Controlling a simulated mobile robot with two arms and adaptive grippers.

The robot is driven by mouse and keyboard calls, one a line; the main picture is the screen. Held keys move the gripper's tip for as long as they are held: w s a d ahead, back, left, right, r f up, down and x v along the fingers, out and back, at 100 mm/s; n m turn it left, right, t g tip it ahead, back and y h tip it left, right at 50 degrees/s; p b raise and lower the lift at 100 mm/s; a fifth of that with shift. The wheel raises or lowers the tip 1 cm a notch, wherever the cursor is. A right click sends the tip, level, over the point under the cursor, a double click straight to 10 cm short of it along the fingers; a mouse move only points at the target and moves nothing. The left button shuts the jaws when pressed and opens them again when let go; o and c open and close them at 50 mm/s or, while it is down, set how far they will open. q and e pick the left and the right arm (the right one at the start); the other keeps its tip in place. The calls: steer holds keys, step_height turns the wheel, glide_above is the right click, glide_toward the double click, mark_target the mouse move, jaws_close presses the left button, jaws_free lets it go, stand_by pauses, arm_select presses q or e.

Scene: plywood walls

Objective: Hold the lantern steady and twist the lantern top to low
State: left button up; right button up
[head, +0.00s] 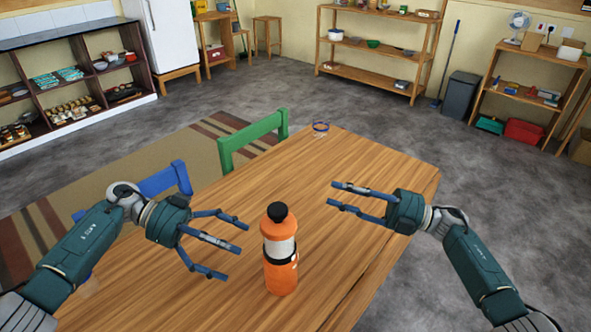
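The lantern (281,276) stands upright on the wooden table, near its front middle. It has an orange body, a pale band in its upper part and a black knob, the lantern top (277,212). My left gripper (237,252) is open and empty, just left of the lantern, with its fingers spread toward it and apart from it. My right gripper (332,194) is open and empty, right of and beyond the lantern top, with its fingers pointing left. No marking for the low setting can be made out.
The wooden table (372,168) is mostly bare. Shelves and a grey bin (459,95) stand far off.

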steer(key=s+a+r+n+g+h, duration=0.1)
steer(key=s+a+r+n+g, duration=0.25)
steer(key=a+n, duration=0.3)
steer(key=s+a+r+n+g+h, duration=0.2)
steer(key=a+r+n, duration=0.3)
steer(key=a, duration=0.2)
steer(key=s+a+r+n+g+h, duration=0.1)
steer(key=s+a+r+n+g, duration=0.3)
steer(key=a, duration=0.3)
arm_select(q)
glide_toward(295, 276)
steer(key=x, duration=0.5)
steer(key=shift+s+d, duration=0.1)
steer(key=shift+d, duration=0.15)
arm_select(e)
steer(key=s+d+r+n+t+h, duration=0.3)
steer(key=d+h, duration=0.5)
steer(key=h, duration=0.3)
steer(key=r+n+t, duration=0.1)
steer(key=n+t, duration=0.1)
steer(key=n, duration=0.1)
steer(key=shift+s+d+r+n+t+h, duration=0.2)
steer(key=shift+d+r+n+t+h, duration=0.1)
steer(key=shift+r+n+t+h, duration=0.1)
